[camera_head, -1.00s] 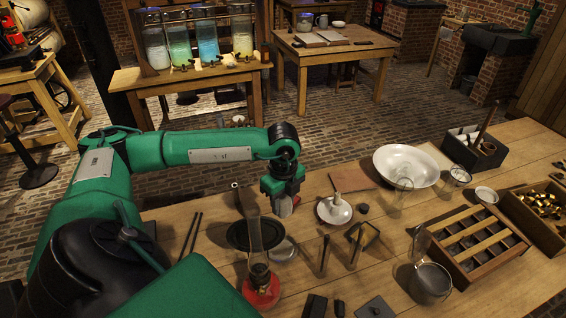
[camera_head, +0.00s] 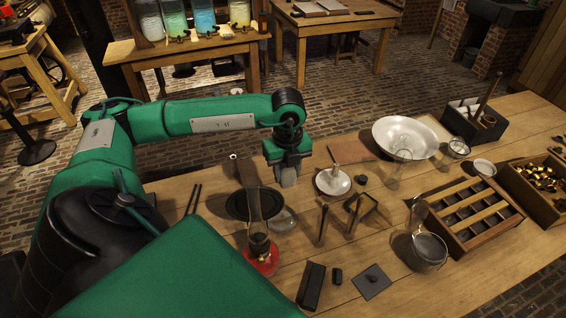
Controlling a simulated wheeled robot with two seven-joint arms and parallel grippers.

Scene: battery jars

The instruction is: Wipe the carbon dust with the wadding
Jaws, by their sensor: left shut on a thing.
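My left gripper (camera_head: 287,181) points down over the far side of the bench, right of a dark round plate (camera_head: 238,207). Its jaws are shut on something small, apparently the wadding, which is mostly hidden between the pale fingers. I cannot tell whether it touches the bench. I cannot make out the carbon dust as a distinct patch. My right gripper is not in view.
A red-based oil lamp (camera_head: 261,254) with a tall glass stands in front of the plate. Right of the gripper are a white dish (camera_head: 332,182) and a large white bowl (camera_head: 404,138). A slatted wooden crate (camera_head: 469,229) stands farther right.

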